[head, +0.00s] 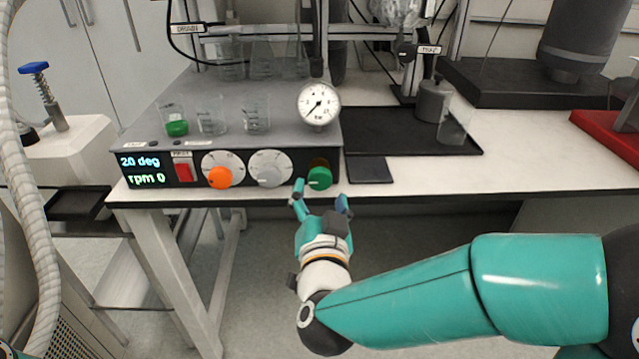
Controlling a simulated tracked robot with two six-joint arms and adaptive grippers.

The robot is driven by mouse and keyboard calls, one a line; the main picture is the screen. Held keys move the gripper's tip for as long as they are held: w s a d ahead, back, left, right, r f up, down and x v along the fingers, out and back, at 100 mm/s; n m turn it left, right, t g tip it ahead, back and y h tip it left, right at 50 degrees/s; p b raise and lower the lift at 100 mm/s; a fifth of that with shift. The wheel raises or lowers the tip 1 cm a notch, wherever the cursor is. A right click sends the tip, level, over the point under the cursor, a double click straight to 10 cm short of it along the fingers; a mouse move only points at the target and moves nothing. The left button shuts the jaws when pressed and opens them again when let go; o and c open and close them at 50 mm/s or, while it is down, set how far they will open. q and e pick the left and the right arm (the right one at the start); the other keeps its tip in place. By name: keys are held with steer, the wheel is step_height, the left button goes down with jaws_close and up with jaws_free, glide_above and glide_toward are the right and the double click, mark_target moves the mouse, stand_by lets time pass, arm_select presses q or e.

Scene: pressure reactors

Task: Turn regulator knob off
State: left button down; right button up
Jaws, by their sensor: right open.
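The control box (130,141) stands on the bench, with an orange knob (220,177), a grey knob (269,176) and a green knob (320,178) on its front. Which one is the regulator knob is not labelled legibly. The round pressure gauge (319,103) sits on top, above the green knob. My right gripper (321,196) is open just in front of and below the green knob, one finger on each side. Whether it touches the knob I cannot tell. My left gripper is not in view.
The display (141,170) reads 20 deg and rpm 0, beside a red switch (184,169). Glass beakers (211,114) stand on the box. A black tray (405,132) with a metal vessel (433,101) is to the right.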

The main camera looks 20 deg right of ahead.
steer(key=v, duration=0.7)
steer(key=shift+w, duration=0.1)
steer(key=w+d+f+g, duration=0.15)
steer(key=d+f, duration=0.25)
steer(key=f, duration=0.4)
steer(key=w+d+f+n+g+h, duration=0.1)
steer(key=d+f+g, duration=0.2)
steer(key=f, duration=0.5)
steer(key=w+d+f+g, duration=0.15)
steer(key=d+f, duration=0.25)
steer(key=f, duration=0.4)
steer(key=s+a+f+n+g+y, duration=0.1)
steer(key=s+a+f+g+y, duration=0.1)
steer(key=s+f, duration=0.35)
steer(key=s+a+f+n+g+y, duration=0.1)
steer(key=s+a+f+g+y, duration=0.2)
steer(key=f, duration=0.6)
steer(key=s+a+f+n+g+y, duration=0.2)
steer(key=s+f, duration=0.2)
steer(key=f, duration=0.3)
steer(key=s+a+n+g+y, duration=0.1)
steer(key=s+a+g+y, duration=0.3)
steer(key=s, duration=0.3)
step_height(320, 180, up, 21)
steer(key=a+h+p, duration=0.1)
steer(key=p, duration=2)
steer(key=shift+w+f, duration=0.15)
steer(key=shift+w, duration=0.05)
